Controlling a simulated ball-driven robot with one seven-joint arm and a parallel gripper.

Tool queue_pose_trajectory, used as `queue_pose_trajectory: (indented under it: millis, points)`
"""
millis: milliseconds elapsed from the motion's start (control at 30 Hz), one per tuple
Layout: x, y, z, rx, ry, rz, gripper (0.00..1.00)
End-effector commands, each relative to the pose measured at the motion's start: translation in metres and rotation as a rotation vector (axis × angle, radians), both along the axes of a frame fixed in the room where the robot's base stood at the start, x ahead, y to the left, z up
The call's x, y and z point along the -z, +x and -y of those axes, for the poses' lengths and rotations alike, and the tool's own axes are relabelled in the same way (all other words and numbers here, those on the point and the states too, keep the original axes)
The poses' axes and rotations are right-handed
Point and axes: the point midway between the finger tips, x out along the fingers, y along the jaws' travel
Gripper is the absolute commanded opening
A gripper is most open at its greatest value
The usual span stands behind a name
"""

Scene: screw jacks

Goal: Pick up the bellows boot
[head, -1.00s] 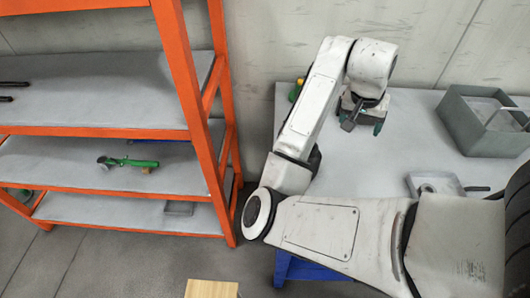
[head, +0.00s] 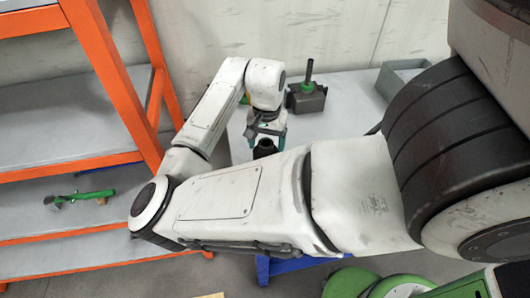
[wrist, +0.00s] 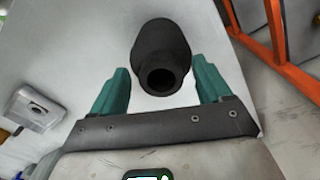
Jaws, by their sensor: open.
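The bellows boot (wrist: 162,45) is a black, rounded, hollow piece with a round opening facing the wrist camera. It sits over the pale table between the two green fingers of my gripper (wrist: 163,73), with a visible gap on each side. The fingers are open and hold nothing. In the head view my gripper (head: 267,132) points down just above the boot (head: 265,148), whose lower part is hidden behind my arm.
A dark block with an upright rod (head: 307,94) stands behind my gripper on the table (head: 345,115). A grey bin (head: 402,78) is farther right. An orange shelf rack (head: 112,75) stands left, holding a green tool (head: 80,198). The wrist view shows a grey holed block (wrist: 36,108).

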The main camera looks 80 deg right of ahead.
Motion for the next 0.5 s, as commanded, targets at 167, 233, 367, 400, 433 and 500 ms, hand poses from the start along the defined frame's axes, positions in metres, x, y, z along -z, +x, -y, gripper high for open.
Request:
queue_pose_trajectory:
  millis: [167,233,367,400,433,500]
  points:
    - [0.024,0.003,-0.004,-0.002,0.004,-0.001,0.78]
    - [0.034,0.003,-0.003,-0.002,0.002,-0.001,0.78]
    - [0.044,0.003,-0.003,-0.001,0.001,0.000,0.78]
    - [0.045,0.003,-0.003,-0.001,0.001,0.000,0.78]
    - [0.046,0.003,-0.003,-0.001,0.000,0.000,0.78]
    - [0.046,0.003,-0.003,0.000,0.000,0.000,0.78]
